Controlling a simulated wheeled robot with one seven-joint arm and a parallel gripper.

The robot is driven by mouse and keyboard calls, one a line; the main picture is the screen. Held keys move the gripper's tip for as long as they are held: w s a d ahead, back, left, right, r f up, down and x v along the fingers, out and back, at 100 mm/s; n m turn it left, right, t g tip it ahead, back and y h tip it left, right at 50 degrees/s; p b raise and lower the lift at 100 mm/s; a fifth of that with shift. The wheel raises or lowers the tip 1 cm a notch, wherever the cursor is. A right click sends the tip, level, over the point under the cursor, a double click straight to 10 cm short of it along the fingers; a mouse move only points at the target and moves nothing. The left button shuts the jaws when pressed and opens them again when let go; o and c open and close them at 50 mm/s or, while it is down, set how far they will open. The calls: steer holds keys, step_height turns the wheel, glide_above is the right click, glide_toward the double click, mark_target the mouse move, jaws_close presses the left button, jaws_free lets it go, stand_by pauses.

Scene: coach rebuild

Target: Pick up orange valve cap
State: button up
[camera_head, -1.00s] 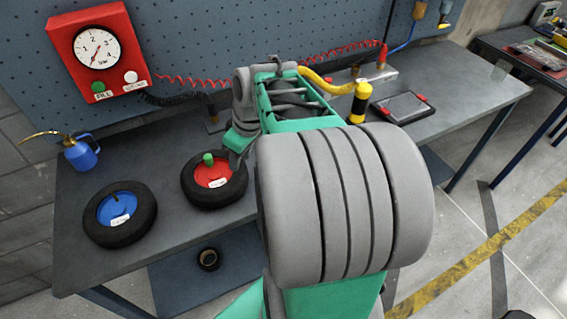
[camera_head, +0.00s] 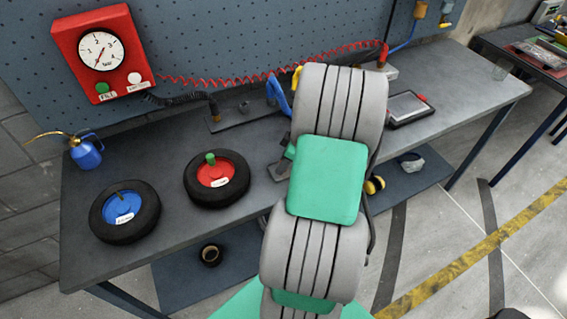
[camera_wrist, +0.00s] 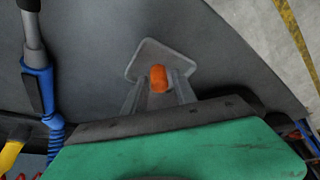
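The orange valve cap (camera_wrist: 158,78) shows in the wrist view, on or just above a small grey dish (camera_wrist: 148,46) on the bench. My gripper (camera_wrist: 158,88) points down at it, with one pale finger on each side of the cap. The fingers look apart, with a gap at least on the left; whether the right one touches the cap is unclear. In the head view my arm hides the cap, and my gripper (camera_head: 279,168) shows only partly beside the arm, low over the bench.
Two small tyres, one with a blue hub (camera_head: 119,208) and one with a red hub (camera_head: 214,174) and green cap, lie on the bench (camera_head: 165,140). A blue oil can (camera_head: 86,154) stands at left. A blue hose (camera_wrist: 38,85) hangs left in the wrist view. A tablet (camera_head: 407,108) lies at right.

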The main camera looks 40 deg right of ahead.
jaws_close()
steer(key=shift+r, duration=0.1)
stand_by(0.5)
steer(key=shift+r+b, duration=0.4)
steer(key=s+a+r, duration=0.4)
steer(key=s+r, duration=0.9)
steer(key=r, duration=0.3)
steer(key=shift+s+r+p, duration=0.2)
steer(key=shift+r+p, duration=0.1)
